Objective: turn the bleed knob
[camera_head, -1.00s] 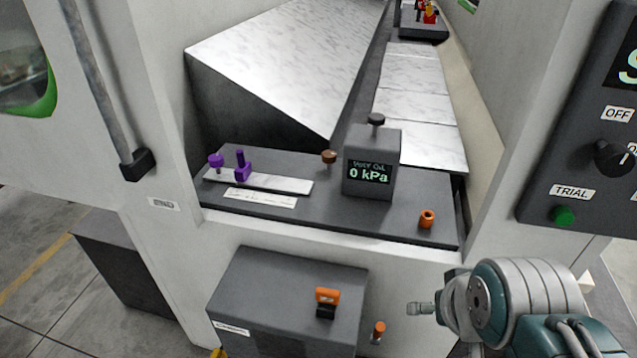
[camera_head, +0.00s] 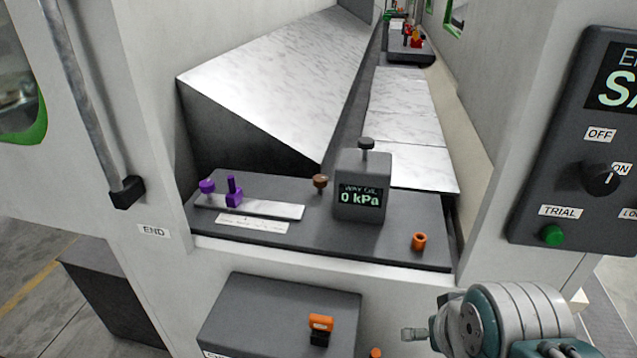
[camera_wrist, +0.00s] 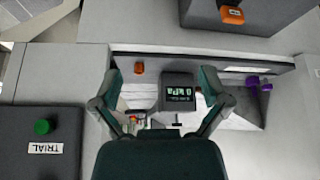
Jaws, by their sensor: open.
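No knob label reading "bleed" is legible, so I cannot tell which knob it is. A dark knob (camera_head: 366,143) stands on top of the grey gauge box (camera_head: 348,212), whose screen reads 0 kPa. A brown knob (camera_head: 320,181) stands on the dark shelf just left of the box. The gauge box also shows upside down in the wrist view (camera_wrist: 177,92). My gripper (camera_wrist: 160,73) is open and empty, its fingers spread on either side of the gauge box in that view. The fingers do not show in the head view; part of my arm is at lower right.
Purple fittings (camera_head: 234,192) stand on a pale strip at the shelf's left; an orange ring-shaped piece (camera_head: 419,241) is at its right. A control panel (camera_head: 575,130) with a dial and green button stands at right. An orange-handled grey box (camera_head: 280,315) is below the shelf.

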